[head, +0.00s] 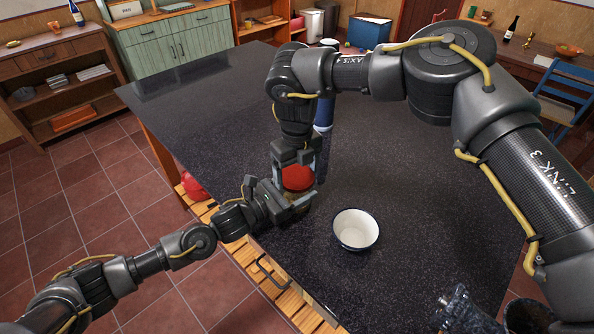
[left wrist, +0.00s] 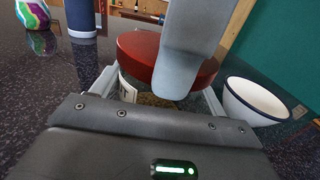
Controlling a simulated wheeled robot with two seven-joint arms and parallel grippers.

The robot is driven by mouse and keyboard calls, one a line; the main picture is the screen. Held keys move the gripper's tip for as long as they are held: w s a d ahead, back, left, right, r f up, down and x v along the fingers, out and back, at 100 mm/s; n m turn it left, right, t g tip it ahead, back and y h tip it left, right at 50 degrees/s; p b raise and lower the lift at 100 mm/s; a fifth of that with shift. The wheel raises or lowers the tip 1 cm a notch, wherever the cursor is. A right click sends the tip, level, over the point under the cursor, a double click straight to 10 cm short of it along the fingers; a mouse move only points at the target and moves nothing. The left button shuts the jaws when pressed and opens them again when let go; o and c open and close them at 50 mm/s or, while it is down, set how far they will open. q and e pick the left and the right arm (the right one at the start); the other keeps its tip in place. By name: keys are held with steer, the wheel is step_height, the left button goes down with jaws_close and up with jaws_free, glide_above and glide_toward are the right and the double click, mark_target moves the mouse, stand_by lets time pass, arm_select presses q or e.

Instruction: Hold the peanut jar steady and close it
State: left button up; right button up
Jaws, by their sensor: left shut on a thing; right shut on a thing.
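The peanut jar (left wrist: 152,98) stands on the dark counter (head: 420,200), with a label and glass side partly showing in the left wrist view. Its red lid (head: 297,177) sits at the jar's top and also shows in the left wrist view (left wrist: 138,52). My left gripper (head: 293,200) is shut around the jar's body from the left, below the lid. My right gripper (head: 297,165) comes down from above and is shut on the red lid; one of its fingers covers part of the lid in the left wrist view. Whether the lid is fully seated is hard to tell.
A white bowl with a dark rim (head: 356,230) stands just right of the jar. A blue cylinder (head: 324,112) stands behind my right forearm. Dark objects (head: 470,312) are at the lower right. The counter's front edge is close to the jar. The counter's far left is clear.

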arm_select(q)
steer(key=shift+f, duration=0.35)
arm_select(e)
steer(key=m, duration=0.5)
steer(key=shift+f+m, duration=0.1)
steer(key=shift+m, duration=0.2)
steer(key=m, duration=0.7)
steer(key=o, duration=1)
steer(key=shift+s, duration=0.1)
arm_select(q)
steer(key=shift+s, duration=0.1)
arm_select(e)
steer(key=shift+r, duration=2.3)
steer(key=shift+r+n, duration=0.7)
steer(key=shift+n, duration=0.4)
step_height(320, 180, up, 2)
steer(key=n, duration=0.4)
